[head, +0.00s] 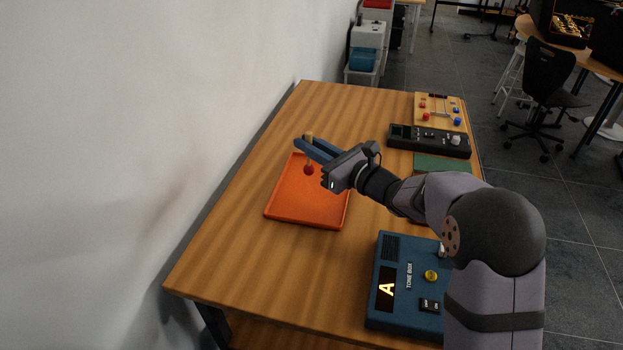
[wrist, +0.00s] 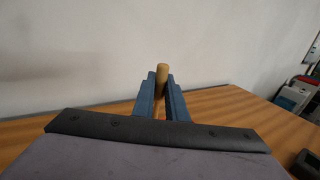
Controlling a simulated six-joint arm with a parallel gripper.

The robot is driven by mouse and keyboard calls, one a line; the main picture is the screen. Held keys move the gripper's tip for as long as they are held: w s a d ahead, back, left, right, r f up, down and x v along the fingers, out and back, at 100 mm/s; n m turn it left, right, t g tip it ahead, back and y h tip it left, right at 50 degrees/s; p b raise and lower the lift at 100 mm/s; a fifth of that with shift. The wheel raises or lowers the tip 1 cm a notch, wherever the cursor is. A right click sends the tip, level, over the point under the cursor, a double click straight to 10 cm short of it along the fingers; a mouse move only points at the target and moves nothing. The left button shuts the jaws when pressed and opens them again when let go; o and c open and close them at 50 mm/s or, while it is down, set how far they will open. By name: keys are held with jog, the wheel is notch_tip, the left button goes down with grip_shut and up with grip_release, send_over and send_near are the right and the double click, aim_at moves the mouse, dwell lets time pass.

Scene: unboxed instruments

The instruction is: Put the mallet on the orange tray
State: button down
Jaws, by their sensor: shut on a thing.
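The mallet has a wooden handle (head: 309,136) and a dark red head (head: 309,170). My gripper (head: 308,145) is shut on the mallet's handle and holds it upright, head down. The head shows over the far part of the orange tray (head: 290,213); I cannot tell whether it touches the tray. In the wrist view the handle top (wrist: 162,75) stands between the two blue fingers (wrist: 160,92), and the head is hidden. The tray lies flat on the wooden table and looks otherwise empty.
A blue tone box (head: 400,310) stands at the near right of the table. A black device (head: 420,140), a green mat (head: 440,163) and a board with coloured knobs (head: 440,109) lie along the right edge. A white wall (head: 130,120) runs along the left.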

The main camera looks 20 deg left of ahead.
aim_at(309, 173)
jog(key=shift+f, duration=4.4)
jog(key=shift+f, duration=0.15)
jog(key=c, duration=1.8)
grip_release()
jog(key=shift+o, duration=0.2)
jog(key=shift+r+p, duration=0.25)
jog(key=shift+p, duration=0.05)
jog(key=b+v, duration=0.1)
jog(key=v, duration=1.1)
jog(key=shift+f+b, duration=0.1)
jog(key=shift+b, duration=0.3)
